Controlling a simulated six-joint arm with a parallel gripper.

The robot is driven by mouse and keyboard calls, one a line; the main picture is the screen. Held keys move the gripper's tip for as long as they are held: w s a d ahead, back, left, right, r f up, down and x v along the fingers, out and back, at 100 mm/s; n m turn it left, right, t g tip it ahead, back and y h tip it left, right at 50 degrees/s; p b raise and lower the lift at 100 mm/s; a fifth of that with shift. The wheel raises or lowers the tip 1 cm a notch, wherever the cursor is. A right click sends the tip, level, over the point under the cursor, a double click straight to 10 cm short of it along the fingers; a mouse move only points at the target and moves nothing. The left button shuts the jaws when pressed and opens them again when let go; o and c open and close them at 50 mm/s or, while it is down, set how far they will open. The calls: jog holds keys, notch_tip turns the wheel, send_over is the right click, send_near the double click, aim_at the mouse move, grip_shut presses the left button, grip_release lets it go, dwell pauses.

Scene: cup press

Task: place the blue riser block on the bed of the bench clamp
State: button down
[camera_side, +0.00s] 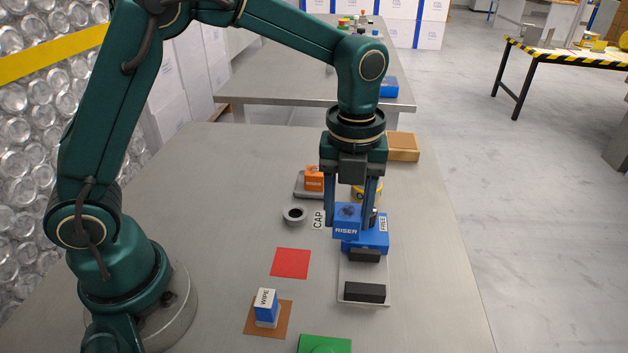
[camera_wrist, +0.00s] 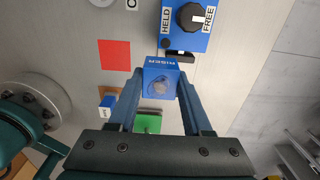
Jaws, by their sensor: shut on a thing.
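My gripper (camera_side: 350,215) points down and is shut on the blue riser block (camera_side: 346,231), marked RISER. In the wrist view the riser block (camera_wrist: 160,80) sits between the two fingers (camera_wrist: 158,88). The bench clamp (camera_side: 374,240) has a blue body behind the riser block, a pale bed (camera_side: 352,275) and two black jaws with a gap between them. The block appears above the clamp, partly covering its body; its exact height is unclear. In the wrist view the clamp's body (camera_wrist: 205,42) carries a black knob between HELD and FREE; its white mark appears toward FREE.
A red square (camera_side: 290,263) lies left of the clamp. A WIPE block (camera_side: 265,308) stands on a brown pad, near a green pad (camera_side: 325,344). A grey ring (camera_side: 295,214), CAP label and orange block (camera_side: 314,178) are behind. A wooden box (camera_side: 402,147) stands farther back.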

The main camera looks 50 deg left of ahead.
send_over(364, 277)
notch_tip(364, 277, down, 3)
jog(key=shift+r, duration=0.1)
jog(key=shift+f, duration=2)
jog(key=shift+c, duration=1.7)
grip_release()
jog(key=shift+f, duration=0.1)
